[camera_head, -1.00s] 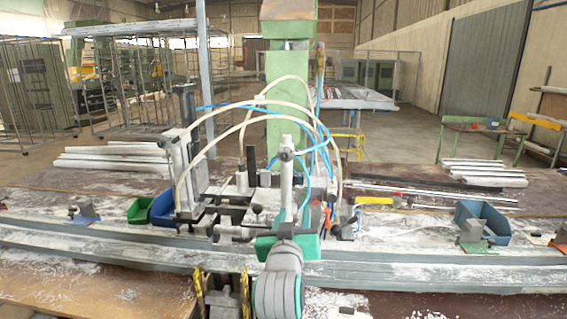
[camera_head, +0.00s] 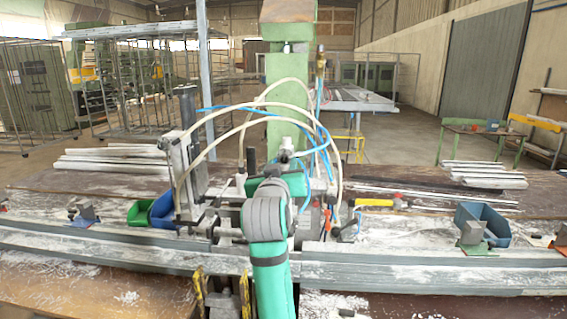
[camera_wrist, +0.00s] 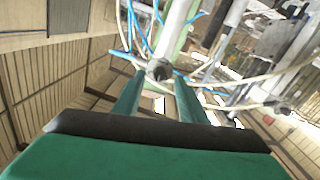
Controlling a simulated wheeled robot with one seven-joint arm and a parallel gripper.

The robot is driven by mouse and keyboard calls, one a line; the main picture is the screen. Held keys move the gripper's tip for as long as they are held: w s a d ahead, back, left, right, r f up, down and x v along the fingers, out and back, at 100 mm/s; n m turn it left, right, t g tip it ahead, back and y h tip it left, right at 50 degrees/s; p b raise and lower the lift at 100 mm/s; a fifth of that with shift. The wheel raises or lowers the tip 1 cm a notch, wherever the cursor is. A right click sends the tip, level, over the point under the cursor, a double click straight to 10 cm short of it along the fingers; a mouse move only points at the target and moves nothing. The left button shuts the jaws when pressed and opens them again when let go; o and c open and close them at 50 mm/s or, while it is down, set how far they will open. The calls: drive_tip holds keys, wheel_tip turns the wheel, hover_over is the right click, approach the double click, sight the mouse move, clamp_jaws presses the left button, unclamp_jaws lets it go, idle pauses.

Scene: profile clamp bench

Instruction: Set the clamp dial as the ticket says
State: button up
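My gripper (camera_wrist: 159,77) shows in the wrist view with its two green fingers apart. A dark round end of a pale cylinder (camera_wrist: 173,35) appears between or just beyond the fingertips; I cannot tell whether they touch it, or whether it is the dial. In the head view my grey and green arm reaches up over the front rail to the clamp machine (camera_head: 187,160) and covers its middle. My fingers cannot be made out there. I cannot pick out the dial or a readable ticket in either view.
White and blue hoses (camera_head: 235,118) arch over the machine. A green bin (camera_head: 141,212), a blue bin (camera_head: 164,208) and another blue bin (camera_head: 484,213) stand on the bench. Long metal rails (camera_head: 420,270) cross the front. White profiles (camera_head: 110,160) lie behind at left.

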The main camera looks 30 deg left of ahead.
sight(284, 160)
drive_tip(key=shift+x, duration=1.6)
clamp_jaws()
drive_tip(key=shift+m, duration=0.3)
drive_tip(key=m, duration=1.1)
drive_tip(key=shift+m, duration=0.3)
